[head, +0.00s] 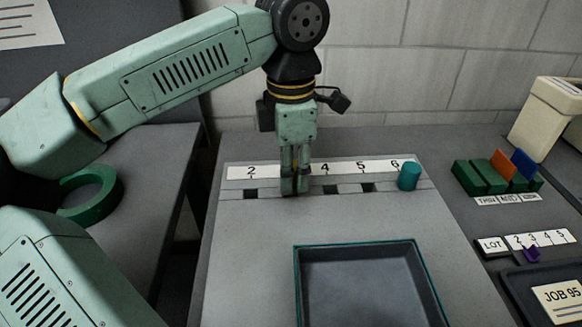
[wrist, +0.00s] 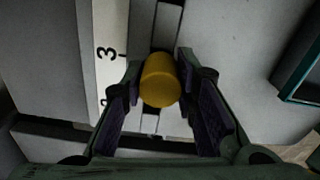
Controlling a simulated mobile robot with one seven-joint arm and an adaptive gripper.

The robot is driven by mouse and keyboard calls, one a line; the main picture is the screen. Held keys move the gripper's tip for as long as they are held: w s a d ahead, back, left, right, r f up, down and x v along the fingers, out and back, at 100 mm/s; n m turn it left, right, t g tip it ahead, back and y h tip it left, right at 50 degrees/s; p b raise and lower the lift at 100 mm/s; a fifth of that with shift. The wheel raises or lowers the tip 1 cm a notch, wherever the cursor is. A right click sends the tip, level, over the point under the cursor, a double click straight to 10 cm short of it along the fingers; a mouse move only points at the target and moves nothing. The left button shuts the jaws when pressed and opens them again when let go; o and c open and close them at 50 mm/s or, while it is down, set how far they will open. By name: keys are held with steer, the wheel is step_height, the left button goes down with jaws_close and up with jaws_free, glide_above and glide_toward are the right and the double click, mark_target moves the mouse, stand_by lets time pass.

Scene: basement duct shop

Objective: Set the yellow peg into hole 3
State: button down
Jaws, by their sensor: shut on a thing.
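The yellow peg (wrist: 161,80) is between the two fingertips of my gripper (wrist: 159,75) in the wrist view. My gripper is shut on it. In the head view my gripper (head: 289,187) points straight down at the numbered strip (head: 238,172), between the 2 and the 4, and covers the place of hole 3. In the wrist view the peg is beside the numeral 3 (wrist: 107,53), over the row of holes. I cannot tell whether its lower end is inside hole 3 or above it.
A teal cylinder (head: 409,177) stands at place 6. Holes 2 (head: 250,194), 4 (head: 330,189) and 5 (head: 368,187) look dark and empty. An empty tray (head: 299,290) lies in front. A green ring (head: 106,203) is at left; coloured cards in a green rack (head: 468,178) are at right.

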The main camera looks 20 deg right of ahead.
steer(key=shift+f+b, duration=0.65)
steer(key=shift+f, duration=0.3)
steer(key=c, duration=1.2)
jaws_free()
